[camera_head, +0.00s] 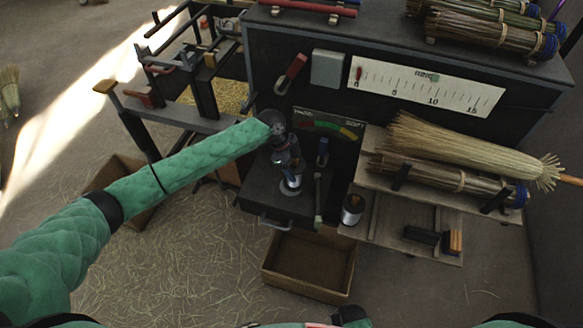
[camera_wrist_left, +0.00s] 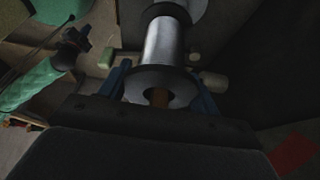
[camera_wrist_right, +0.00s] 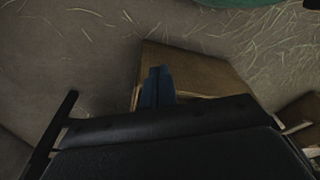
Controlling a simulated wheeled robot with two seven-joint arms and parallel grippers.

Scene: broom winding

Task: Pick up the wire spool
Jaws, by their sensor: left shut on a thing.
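The wire spool (camera_wrist_left: 165,40), with silver wire and dark round flanges, shows large in the left wrist view. The two blue fingers of my left gripper (camera_wrist_left: 160,90) are on either side of its near flange, shut on it. In the head view, my left gripper (camera_head: 290,168) points down over the dark machine top, and the silver spool (camera_head: 291,186) shows at its tips. I cannot tell whether the spool touches the surface below.
Another silver spool (camera_head: 353,210) stands on the lower right shelf. A finished broom (camera_head: 470,150) lies on the upper shelf above straw bundles. An open cardboard box (camera_head: 309,265) sits on the floor below the machine. A lever (camera_head: 318,200) stands close right of my left gripper.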

